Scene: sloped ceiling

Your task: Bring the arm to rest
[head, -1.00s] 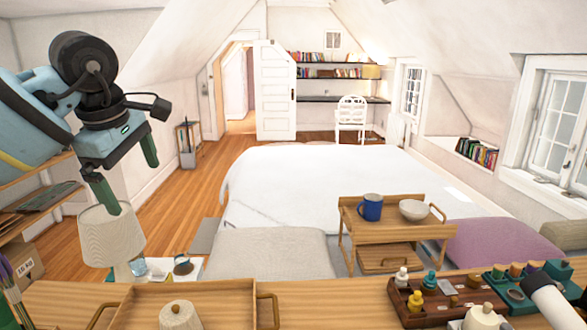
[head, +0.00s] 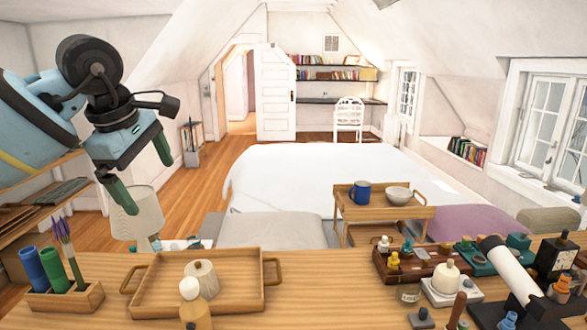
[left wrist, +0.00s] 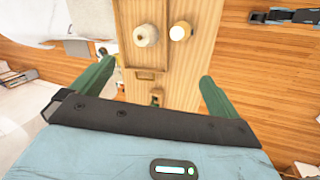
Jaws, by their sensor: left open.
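My left gripper (head: 146,180) is raised at the left of the head view, above the table's left part. Its two green fingers are apart with nothing between them. In the left wrist view, the open left gripper (left wrist: 155,90) shows a finger on each side, with the wooden table beyond. My right gripper is not in view.
The wooden table (head: 340,294) runs across the front. On it stand a wooden tray (head: 240,292) with light rounded items, a holder (head: 65,301) with coloured tubes, and a white tube (head: 512,272) among small items at right. A lamp (head: 147,212) and bed (head: 310,180) lie beyond.

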